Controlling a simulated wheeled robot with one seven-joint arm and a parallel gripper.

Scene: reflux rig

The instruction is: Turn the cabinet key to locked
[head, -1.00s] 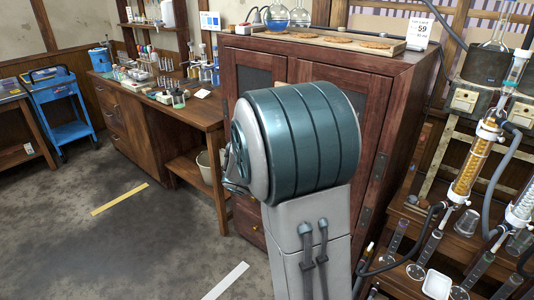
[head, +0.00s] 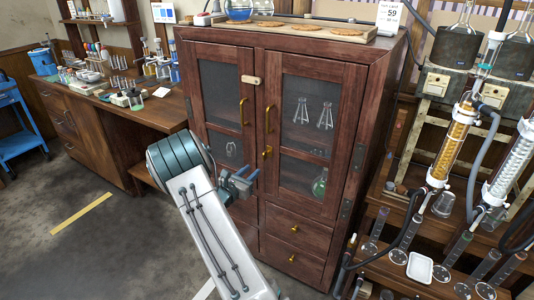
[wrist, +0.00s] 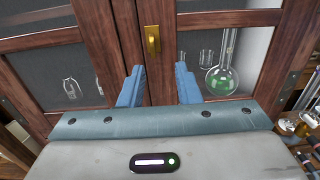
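The cabinet (head: 263,170) is dark red wood with two glass-paned doors, both shut. A small brass key (head: 267,152) sits on the right door near the seam, below the brass handles. In the wrist view the key (wrist: 152,40) and its brass plate show just beyond the fingertips. It looks roughly upright, but its exact turn is too small to tell. My gripper (head: 245,178) is in front of the doors, left of and below the key in the head view. In the wrist view my gripper (wrist: 160,72) is open and empty, its two blue fingers apart, not touching the key.
Brass door handles (head: 243,112) stick out above the key. Glassware, including a green-filled flask (wrist: 222,78), is behind the right pane. A glassware rig (head: 455,140) stands close on the right. A wooden bench (head: 150,115) is on the left. The floor in front is clear.

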